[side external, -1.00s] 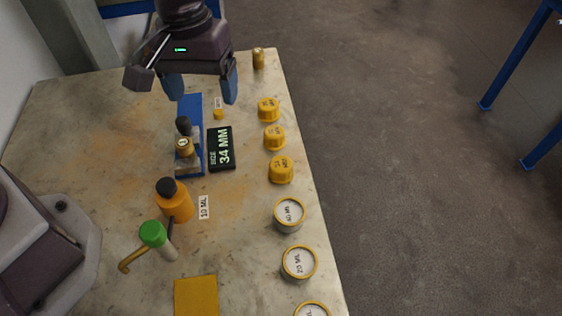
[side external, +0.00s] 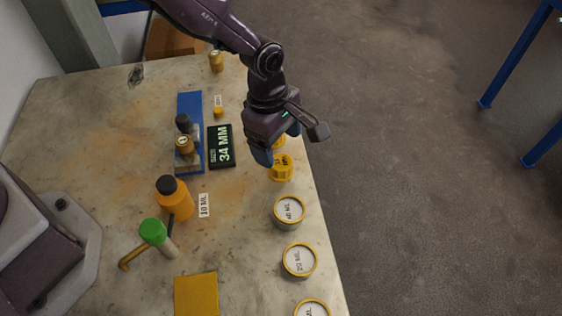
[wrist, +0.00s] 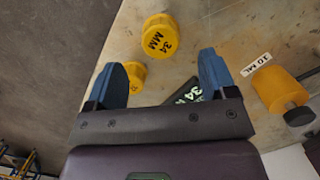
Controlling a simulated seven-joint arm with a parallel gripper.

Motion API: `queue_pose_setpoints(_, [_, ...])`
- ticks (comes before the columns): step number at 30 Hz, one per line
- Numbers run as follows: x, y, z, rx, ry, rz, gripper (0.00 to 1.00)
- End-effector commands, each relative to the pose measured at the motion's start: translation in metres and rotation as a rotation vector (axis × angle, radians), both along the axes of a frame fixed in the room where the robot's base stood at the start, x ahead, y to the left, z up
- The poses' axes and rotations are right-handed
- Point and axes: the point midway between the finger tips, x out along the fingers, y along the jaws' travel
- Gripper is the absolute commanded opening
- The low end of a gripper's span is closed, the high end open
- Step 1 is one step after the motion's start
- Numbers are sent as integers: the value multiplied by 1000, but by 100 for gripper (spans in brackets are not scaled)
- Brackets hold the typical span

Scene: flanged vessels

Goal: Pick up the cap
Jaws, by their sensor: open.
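My gripper (side external: 278,146) is open and points down over the row of yellow caps at the table's right edge. The nearest yellow cap (side external: 281,167) shows just in front of the fingers. A second cap (side external: 279,142) is mostly hidden behind the gripper. In the wrist view, a cap marked 34 MM (wrist: 160,35) lies beyond the fingertips. Another yellow cap (wrist: 133,76) is between the blue fingers, closer to the left one. Nothing is held. A black display (side external: 221,147) reads 34 MM.
Round yellow-rimmed vessels (side external: 289,210) line the right edge towards the front. An orange bottle (side external: 175,198), a green-topped tool (side external: 153,233) and a blue stand (side external: 190,105) are left of the row. A yellow pad (side external: 196,295) lies at the front.

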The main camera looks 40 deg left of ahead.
Motion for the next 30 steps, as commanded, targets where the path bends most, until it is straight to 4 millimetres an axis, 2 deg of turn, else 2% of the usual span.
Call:
queue_pose_setpoints(5, [0,-1,-12,0,0,0,78])
queue_pose_setpoints(15, [0,-6,-57,0,1,0,78])
queue_pose_setpoints(23, [1,-7,-61,0,-1,-1,78])
queue_pose_setpoints(24, [1,-7,-61,0,0,-1,75])
queue_pose_setpoints(30, [0,-7,-61,0,0,-1,29])
